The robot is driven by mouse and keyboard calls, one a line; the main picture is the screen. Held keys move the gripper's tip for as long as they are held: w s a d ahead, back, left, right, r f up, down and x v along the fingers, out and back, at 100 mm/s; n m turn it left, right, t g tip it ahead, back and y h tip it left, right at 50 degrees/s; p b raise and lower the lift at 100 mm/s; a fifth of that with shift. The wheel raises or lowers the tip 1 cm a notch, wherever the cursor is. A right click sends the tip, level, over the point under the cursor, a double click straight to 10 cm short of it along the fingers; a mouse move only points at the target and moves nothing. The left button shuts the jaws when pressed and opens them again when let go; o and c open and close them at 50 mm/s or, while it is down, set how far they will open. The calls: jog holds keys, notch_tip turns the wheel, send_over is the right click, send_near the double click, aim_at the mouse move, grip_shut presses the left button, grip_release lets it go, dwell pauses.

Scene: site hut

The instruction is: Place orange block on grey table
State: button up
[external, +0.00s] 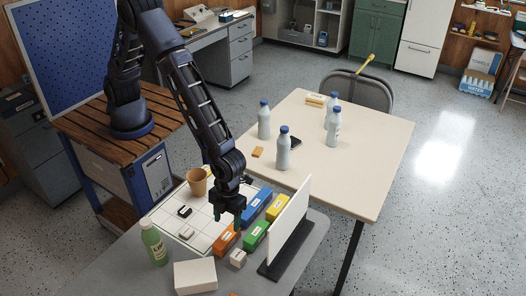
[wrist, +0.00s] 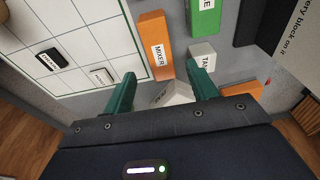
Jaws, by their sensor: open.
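An orange block (external: 225,238) lies on the grey table (external: 313,240) beside a white gridded board. In the wrist view the orange block (wrist: 153,47) carries a label reading MIXER. A second orange piece (wrist: 241,90) shows at the right of the wrist view, partly hidden by my gripper. A small orange piece (external: 257,152) lies on the cream table. My gripper (external: 231,220) points down above the grey table, close to the labelled orange block in the external view. Its green fingers (wrist: 164,74) are apart, with a pale object partly visible between and below them.
Blue (external: 257,208), green (external: 255,235) and yellow (external: 277,207) blocks lie near an upright white panel (external: 291,226). A small white block (external: 238,258), white box (external: 195,277), green bottle (external: 153,243) and tan cup (external: 197,182) stand around. Several bottles occupy the cream table (external: 375,150).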

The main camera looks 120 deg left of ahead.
notch_tip(320, 180, up, 5)
notch_tip(320, 180, up, 14)
jog(key=n+t, duration=0.1)
jog(key=n, duration=0.3)
send_over(230, 232)
jog(key=s+a, duration=0.6)
jog(key=s, duration=0.1)
jog(key=s+a+r+n+t, duration=0.1)
jog(key=s+a+r+n, duration=0.35)
jog(key=s+r, duration=0.7)
jog(key=s+a+r+n+t, duration=0.1)
jog(key=s+a+r+n, duration=0.1)
jog(key=s, duration=0.7)
jog(key=s+a+r+n+y, duration=0.1)
jog(key=s+a+n, duration=0.3)
jog(key=s, duration=0.5)
jog(key=s+a+r+n+t, duration=0.1)
jog(key=s+a+r+n, duration=0.1)
jog(key=s, duration=0.7)
jog(key=shift+s+a+r+n+t+y, duration=0.2)
jog(key=shift+a+r+n+t+y, duration=0.15)
jog(key=shift+a+n, duration=0.35)
